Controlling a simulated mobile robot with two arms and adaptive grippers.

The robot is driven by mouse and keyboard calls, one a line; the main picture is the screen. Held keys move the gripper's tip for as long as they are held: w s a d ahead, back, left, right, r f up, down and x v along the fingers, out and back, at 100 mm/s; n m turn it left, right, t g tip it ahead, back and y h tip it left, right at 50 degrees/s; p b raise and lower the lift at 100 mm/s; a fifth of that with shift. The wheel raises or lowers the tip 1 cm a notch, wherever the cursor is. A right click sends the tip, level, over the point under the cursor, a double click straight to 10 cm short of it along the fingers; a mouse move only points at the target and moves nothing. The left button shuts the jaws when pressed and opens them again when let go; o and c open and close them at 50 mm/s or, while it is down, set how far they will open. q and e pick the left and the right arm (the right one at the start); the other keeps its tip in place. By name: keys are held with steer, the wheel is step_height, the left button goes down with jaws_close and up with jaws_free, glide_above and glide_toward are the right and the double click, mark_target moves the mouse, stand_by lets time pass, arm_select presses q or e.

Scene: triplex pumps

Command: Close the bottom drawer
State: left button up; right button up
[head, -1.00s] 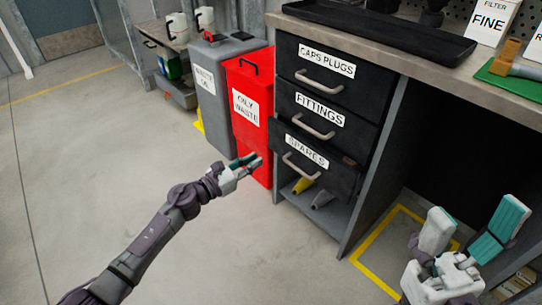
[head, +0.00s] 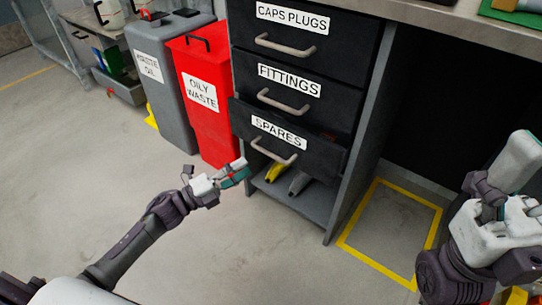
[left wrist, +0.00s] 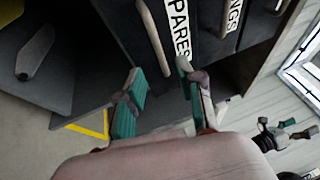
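The bottom drawer (head: 318,153), labelled SPARES, stands a little out from the dark cabinet, below the FITTINGS drawer. Its pale bar handle (head: 273,151) is on its front; in the left wrist view the handle (left wrist: 154,38) shows at upper middle. My left gripper (head: 240,171) is low in front of the drawer, just below and left of the handle. In the left wrist view its two teal-padded fingers are apart with nothing between them. Whether a finger touches the drawer is unclear. My right gripper (head: 505,205) is at the right edge, empty, with one finger raised and the other out of frame.
A red oily waste bin (head: 203,95) and a grey waste oil bin (head: 162,85) stand left of the cabinet. Yellow and grey items lie on the open shelf (head: 312,205) below the drawer. The floor in front is clear. A yellow-marked floor square (head: 405,278) lies to the right.

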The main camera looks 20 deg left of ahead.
mark_target(269, 154)
arm_select(q)
steer(key=b+x, duration=0.2)
steer(key=x, duration=0.6)
steer(key=shift+w+d+r, duration=0.1)
steer(key=shift+w+d, duration=0.1)
steer(key=shift+w, duration=0.05)
jaws_close()
